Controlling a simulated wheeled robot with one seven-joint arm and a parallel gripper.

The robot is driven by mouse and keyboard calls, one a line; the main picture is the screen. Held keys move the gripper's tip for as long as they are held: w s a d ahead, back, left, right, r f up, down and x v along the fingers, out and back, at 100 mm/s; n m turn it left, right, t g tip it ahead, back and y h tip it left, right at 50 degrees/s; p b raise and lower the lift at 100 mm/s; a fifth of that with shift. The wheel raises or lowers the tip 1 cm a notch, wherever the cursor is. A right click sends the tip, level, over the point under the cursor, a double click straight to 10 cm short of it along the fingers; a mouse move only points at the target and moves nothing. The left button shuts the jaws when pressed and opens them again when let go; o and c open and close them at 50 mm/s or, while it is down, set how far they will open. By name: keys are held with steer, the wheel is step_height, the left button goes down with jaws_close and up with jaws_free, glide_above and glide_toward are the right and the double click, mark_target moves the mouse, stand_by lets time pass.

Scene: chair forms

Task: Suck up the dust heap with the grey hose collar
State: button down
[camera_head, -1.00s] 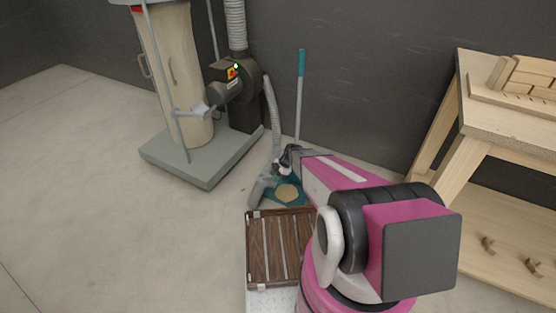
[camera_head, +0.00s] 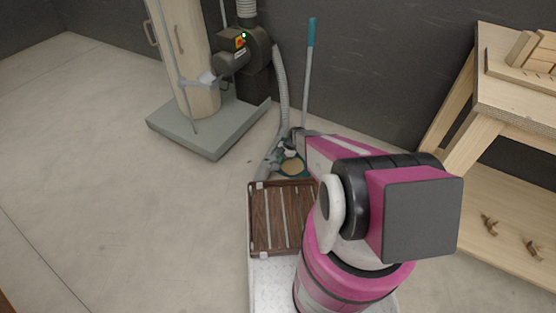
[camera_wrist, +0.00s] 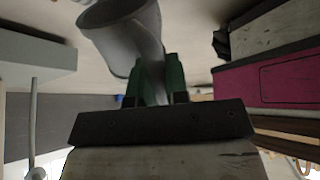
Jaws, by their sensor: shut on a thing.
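The dust heap (camera_head: 292,167) is a tan, flat patch on a teal dustpan (camera_head: 302,172) on the floor, just beyond my deck. The grey hose collar (camera_head: 268,165) is at the left side of the heap, and a ribbed grey hose runs up from there. In the wrist view the collar (camera_wrist: 128,38) is a wide grey mouth with a narrower neck between my green fingers. My gripper (camera_wrist: 157,88) is shut on it. In the head view my gripper (camera_head: 290,148) is small and dark above the heap. Whether the collar touches the heap cannot be told.
A dust extractor with a motor housing (camera_head: 232,59) stands on a grey base (camera_head: 215,130) at the back left. A teal-topped pole (camera_head: 308,75) rises behind the heap. A wooden bench (camera_head: 510,100) is at the right. A brown slatted rack (camera_head: 262,220) is on my deck. The left floor is clear.

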steer(key=w+d+f, duration=0.2)
steer(key=d+f, duration=0.2)
steer(key=f, duration=0.2)
steer(key=shift+w+d, duration=0.2)
steer(key=shift+w, duration=0.15)
stand_by(0.4)
